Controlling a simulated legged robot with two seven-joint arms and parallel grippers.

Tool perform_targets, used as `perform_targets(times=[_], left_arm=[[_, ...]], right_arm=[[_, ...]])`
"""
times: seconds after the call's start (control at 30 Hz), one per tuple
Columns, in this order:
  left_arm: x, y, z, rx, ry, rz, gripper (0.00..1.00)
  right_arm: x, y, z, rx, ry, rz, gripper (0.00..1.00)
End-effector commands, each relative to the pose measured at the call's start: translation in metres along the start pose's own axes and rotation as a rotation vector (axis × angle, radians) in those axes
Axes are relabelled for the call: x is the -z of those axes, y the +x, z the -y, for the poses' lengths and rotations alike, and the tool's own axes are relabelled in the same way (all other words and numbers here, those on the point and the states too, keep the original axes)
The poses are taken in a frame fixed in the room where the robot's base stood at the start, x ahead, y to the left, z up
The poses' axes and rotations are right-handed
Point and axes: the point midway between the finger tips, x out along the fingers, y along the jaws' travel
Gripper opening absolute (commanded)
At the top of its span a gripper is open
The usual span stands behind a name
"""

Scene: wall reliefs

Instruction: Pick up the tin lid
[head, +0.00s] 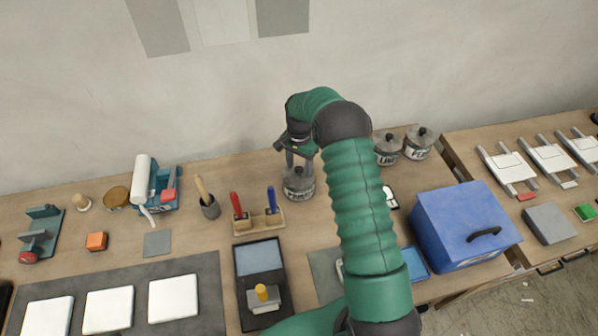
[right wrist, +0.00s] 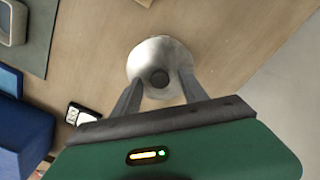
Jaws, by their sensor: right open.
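The tin (head: 299,187) stands on the bench below my right gripper, its lid on top. In the right wrist view the round, pale metal lid (right wrist: 150,53) shows from above with a dark knob (right wrist: 160,77) at its middle. My right gripper (head: 299,166) points down at the lid and is open. In the right wrist view its fingertips (right wrist: 160,80) lie on either side of the knob, with a gap on both sides. I cannot tell whether they touch the lid. My left gripper is not in view.
Two more lidded tins (head: 418,144) stand right of my arm, and a blue box (head: 465,228) is nearer. A wooden tool holder (head: 258,221) with red- and blue-handled tools stands left of the tin. The wall (head: 90,110) is close behind.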

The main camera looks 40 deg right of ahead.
Motion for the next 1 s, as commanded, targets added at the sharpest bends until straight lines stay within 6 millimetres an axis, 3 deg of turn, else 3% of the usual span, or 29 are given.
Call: perform_targets(times=[0.23, 0.6, 1.0], left_arm=[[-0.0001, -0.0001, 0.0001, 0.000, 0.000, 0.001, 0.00], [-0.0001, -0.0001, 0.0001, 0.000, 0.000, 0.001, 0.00], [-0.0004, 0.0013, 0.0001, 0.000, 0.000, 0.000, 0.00]], right_arm=[[0.0003, 0.0040, -0.0005, 0.001, 0.000, 0.000, 0.50], [0.0009, 0.0040, -0.0004, 0.001, 0.000, 0.001, 0.01], [0.0011, 0.0024, -0.0001, 0.001, 0.000, 0.000, 0.00]])
